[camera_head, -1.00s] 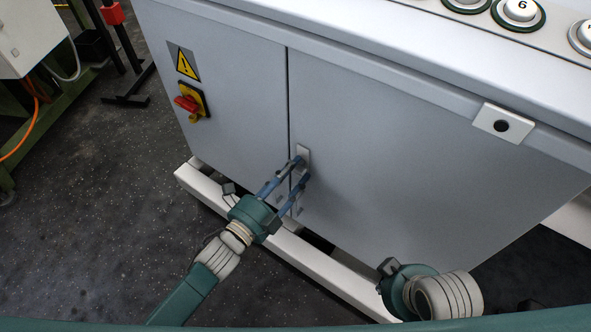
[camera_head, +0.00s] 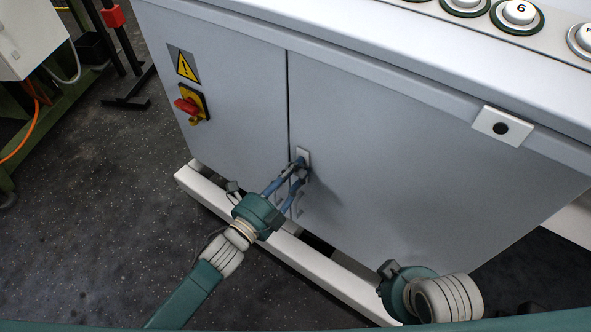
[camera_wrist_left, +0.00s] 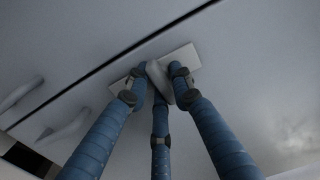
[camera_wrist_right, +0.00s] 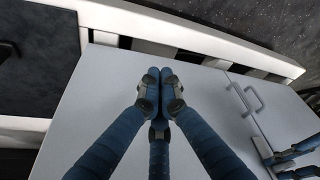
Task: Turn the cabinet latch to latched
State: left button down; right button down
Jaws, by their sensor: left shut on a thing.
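The cabinet latch, with a light mounting plate (camera_head: 305,154), sits on the cabinet front just right of the door seam. My left gripper (camera_head: 300,170) has its blue fingers shut on the latch handle and hides much of it in the head view. The left wrist view shows the grey latch handle (camera_wrist_left: 157,79) between the fingertips, set askew to the door seam, with its plate (camera_wrist_left: 183,59) behind. My right gripper (camera_wrist_right: 160,85) is shut and empty, its fingertips together over the cabinet front; its fingers are hidden in the head view.
A red and yellow switch (camera_head: 191,104) and a warning sign (camera_head: 184,64) are on the left door. A plate with a hole (camera_head: 502,126) juts out at the upper right. A pale base rail (camera_head: 290,255) runs below. Door handles (camera_wrist_right: 255,100) show in the right wrist view.

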pick_arm(q)
jog(key=shift+n+p, duration=0.35)
jog(key=shift+n, duration=0.15)
jog(key=n+p, duration=0.3)
jog(key=n, duration=0.2)
jog(key=shift+s+d, duration=0.1)
jog(key=shift+s, duration=0.05)
jog(key=n+p, duration=0.3)
jog(key=n, duration=0.5)
jog(key=shift+s+d, duration=0.1)
jog(key=shift+n+p, duration=0.45)
jog(key=shift+n, duration=1.35)
pick_arm(e)
jog(key=s+f, duration=0.2)
jog(key=f, duration=0.9)
jog(key=s+f+g, duration=0.1)
jog(key=s+f, duration=0.1)
jog(key=f, duration=1)
jog(key=shift+s+d+f+g, duration=0.15)
jog(key=shift+s+f+g, duration=0.1)
jog(key=shift+s+g, duration=0.1)
pick_arm(q)
jog(key=shift+s+d, duration=0.1)
jog(key=c, duration=1.7)
grip_release()
jog(key=shift+o, duration=0.6)
jog(key=shift+r, duration=0.1)
pick_arm(e)
jog(key=shift+s+f, duration=0.1)
